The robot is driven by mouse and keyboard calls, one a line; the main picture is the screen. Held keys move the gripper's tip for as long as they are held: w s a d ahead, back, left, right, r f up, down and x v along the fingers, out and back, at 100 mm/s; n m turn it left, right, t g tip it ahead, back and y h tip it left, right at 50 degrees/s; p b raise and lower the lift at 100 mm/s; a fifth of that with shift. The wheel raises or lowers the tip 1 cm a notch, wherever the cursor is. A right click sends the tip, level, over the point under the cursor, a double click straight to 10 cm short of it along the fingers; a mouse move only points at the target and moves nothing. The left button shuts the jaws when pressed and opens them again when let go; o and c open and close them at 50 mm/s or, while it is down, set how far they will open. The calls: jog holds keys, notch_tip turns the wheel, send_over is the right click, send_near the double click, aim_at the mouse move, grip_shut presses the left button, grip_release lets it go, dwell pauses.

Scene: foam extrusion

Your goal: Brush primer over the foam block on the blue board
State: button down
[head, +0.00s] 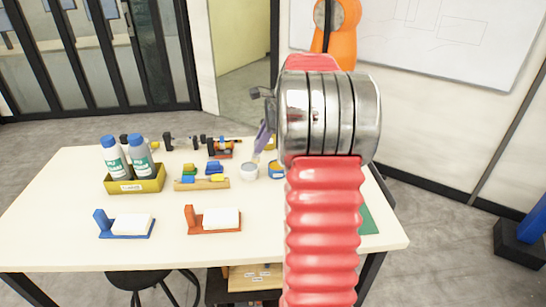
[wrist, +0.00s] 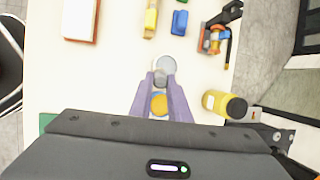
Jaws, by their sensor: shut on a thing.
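The blue board (head: 142,236) lies at the front left of the table with a white foam block (head: 132,224) on it. My gripper (head: 259,150) has purple fingers and points down near the white pot (head: 249,171). In the wrist view the fingers (wrist: 161,78) are closed around a small grey thing (wrist: 161,80), probably the brush. Its shape is mostly hidden. The pale round pot (wrist: 166,64) lies just past the fingertips. I cannot tell whether the held thing touches the pot. The blue board is out of the wrist view.
An orange-red board (head: 215,231) with another white block is right of the blue one. A yellow bin (head: 136,184) holds bottles at the left. The table front is fairly clear.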

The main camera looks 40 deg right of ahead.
jog(key=w, duration=0.1)
jog(key=w+r, duration=0.1)
jog(key=w+t, duration=0.1)
jog(key=shift+w+r, duration=0.2)
jog(key=shift+r, duration=0.2)
jog(key=shift+f, duration=0.15)
jog(key=shift+f, duration=2.9)
jog(key=shift+f, duration=0.55)
jog(key=shift+r, duration=0.1)
jog(key=shift+r, duration=3.45)
